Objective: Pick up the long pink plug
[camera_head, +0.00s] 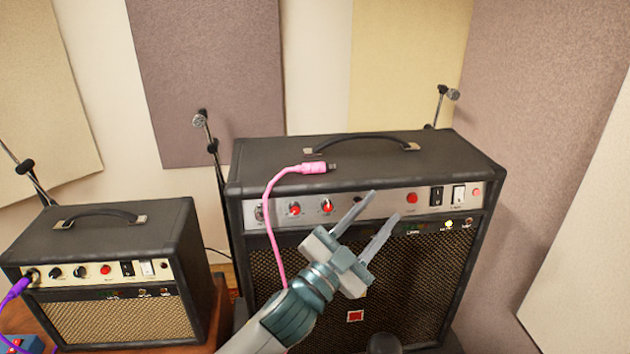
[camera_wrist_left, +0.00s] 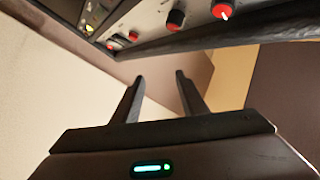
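The long pink plug (camera_head: 314,168) lies on top of the large amp (camera_head: 253,177), near its front edge. Its metal tip points right, and its pink cable hangs down over the amp's front. My left gripper (camera_head: 382,220) is open and empty in front of the large amp, below and to the right of the plug. Its two fingers point up and to the right, apart from the plug. In the left wrist view the open fingers (camera_wrist_left: 158,85) also show with nothing between them; the plug is not seen there. My right gripper is not in view.
A smaller amp (camera_head: 150,225) with a purple plug (camera_head: 20,287) in its front stands at the left. Microphones on stands (camera_head: 199,121) (camera_head: 452,94) rise behind the amps. A handle (camera_head: 362,140) sits on the large amp's top. A blue pedal (camera_head: 27,344) is at the lower left.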

